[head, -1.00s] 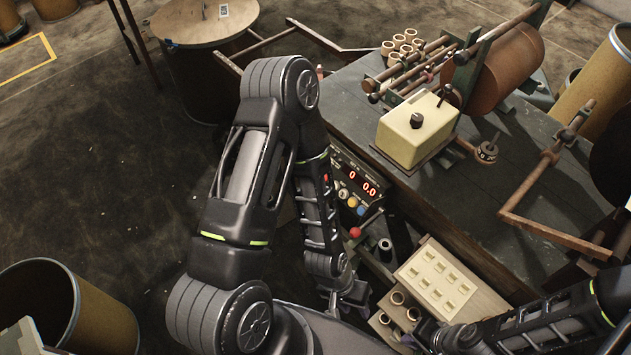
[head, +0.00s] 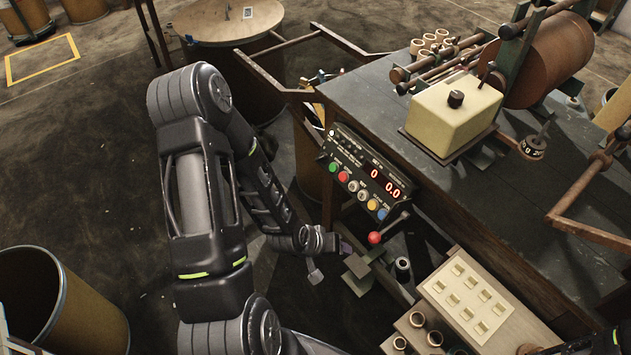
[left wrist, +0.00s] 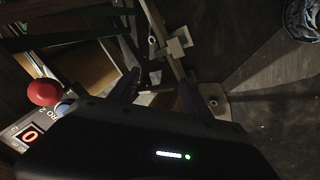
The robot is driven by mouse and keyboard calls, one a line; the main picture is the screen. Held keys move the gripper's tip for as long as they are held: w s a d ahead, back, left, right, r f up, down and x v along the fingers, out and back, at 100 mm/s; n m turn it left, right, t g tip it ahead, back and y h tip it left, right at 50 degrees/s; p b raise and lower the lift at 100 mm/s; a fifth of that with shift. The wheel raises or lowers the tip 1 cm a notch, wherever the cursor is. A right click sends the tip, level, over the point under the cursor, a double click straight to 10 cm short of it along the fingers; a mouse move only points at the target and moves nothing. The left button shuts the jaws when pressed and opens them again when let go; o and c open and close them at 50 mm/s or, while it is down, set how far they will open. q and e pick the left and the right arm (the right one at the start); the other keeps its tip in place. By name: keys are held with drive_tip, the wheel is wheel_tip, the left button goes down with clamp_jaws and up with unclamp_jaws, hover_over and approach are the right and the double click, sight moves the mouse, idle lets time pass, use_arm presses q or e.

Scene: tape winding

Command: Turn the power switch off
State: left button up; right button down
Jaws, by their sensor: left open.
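The black control panel (head: 345,152) is on the front of the workbench, with a red number display and a row of coloured buttons. I cannot make out which part of it is the power switch. My left gripper (head: 332,260) is open and empty, below and in front of the panel and left of the red-knobbed lever (head: 375,238). In the left wrist view the open fingers (left wrist: 158,92) show over the dark floor and bench frame, with the red knob (left wrist: 44,92) and part of the display (left wrist: 30,134) at the left. My right gripper is outside the head view.
A cream box (head: 453,115) with a black knob sits on the workbench (head: 400,90). A pale tray (head: 478,304) of small pieces is right of the lever. A round table (head: 225,22) stands behind, and a brown drum (head: 85,310) stands at left. Floor between is clear.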

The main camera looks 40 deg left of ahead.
use_arm(q)
drive_tip(key=w+a+n+t+y+b, duration=0.1)
drive_tip(key=w+a+t+y+b, duration=0.15)
drive_tip(key=a, duration=0.45)
drive_tip(key=w+a+n+t+y+b, duration=0.1)
drive_tip(key=w+a+t+b, duration=0.15)
drive_tip(key=a, duration=0.55)
drive_tip(key=n+t+h+b, duration=0.1)
drive_tip(key=t+b, duration=0.1)
drive_tip(key=t, duration=0.2)
approach(319, 159)
drive_tip(key=shift+w+a, duration=0.1)
drive_tip(key=shift+w, duration=0.15)
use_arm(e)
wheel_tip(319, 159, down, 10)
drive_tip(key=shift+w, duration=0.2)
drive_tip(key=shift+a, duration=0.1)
use_arm(q)
drive_tip(key=b+x, duration=0.1)
drive_tip(key=x, duration=0.6)
drive_tip(key=shift+w+f, duration=0.15)
drive_tip(key=shift+w, duration=0.2)
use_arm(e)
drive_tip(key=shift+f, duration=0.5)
use_arm(q)
drive_tip(key=shift+c, duration=0.3)
clamp_jaws()
